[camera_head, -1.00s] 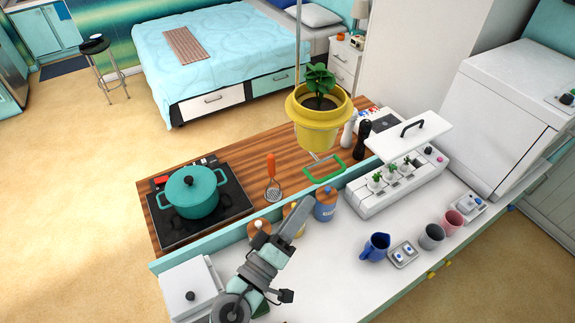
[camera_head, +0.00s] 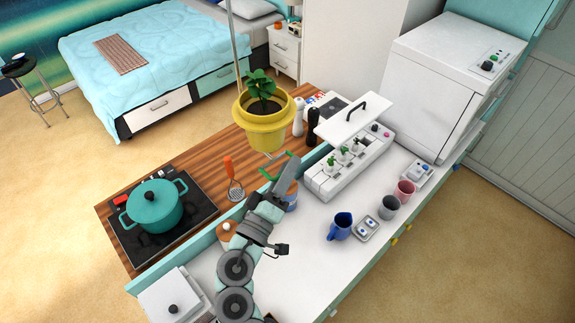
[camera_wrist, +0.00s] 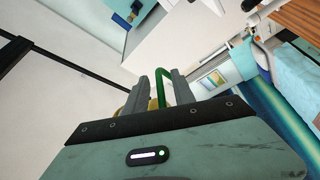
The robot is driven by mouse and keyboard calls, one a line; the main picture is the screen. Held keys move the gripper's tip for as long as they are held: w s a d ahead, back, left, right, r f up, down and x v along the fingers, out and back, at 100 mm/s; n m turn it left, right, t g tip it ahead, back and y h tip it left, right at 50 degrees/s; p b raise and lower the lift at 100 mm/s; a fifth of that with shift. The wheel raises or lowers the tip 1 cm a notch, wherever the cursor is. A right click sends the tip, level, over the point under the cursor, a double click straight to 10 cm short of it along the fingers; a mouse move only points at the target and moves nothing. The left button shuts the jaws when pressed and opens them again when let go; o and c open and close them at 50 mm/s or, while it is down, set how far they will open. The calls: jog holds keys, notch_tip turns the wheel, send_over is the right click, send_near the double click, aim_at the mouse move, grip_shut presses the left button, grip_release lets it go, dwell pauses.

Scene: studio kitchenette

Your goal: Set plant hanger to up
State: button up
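The plant hanger is a yellow pot (camera_head: 266,132) with a leafy green plant (camera_head: 261,88), hung on a thin rod above the wooden counter. A green loop handle (camera_head: 280,166) sits below the pot. My gripper (camera_head: 287,172) is at the handle in the head view and partly covers it. In the wrist view my gripper (camera_wrist: 167,88) has its two fingers apart, and the green handle (camera_wrist: 163,74) shows between and beyond them. I see no firm closing on it. Part of the yellow pot (camera_wrist: 136,99) shows behind the left finger.
A teal pot (camera_head: 154,206) stands on the black stove at left. A white planter box (camera_head: 343,168) with seedlings is right of my gripper.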

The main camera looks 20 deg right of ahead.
grip_shut()
dwell(0.3)
jog(key=shift+r, duration=0.1)
dwell(1.1)
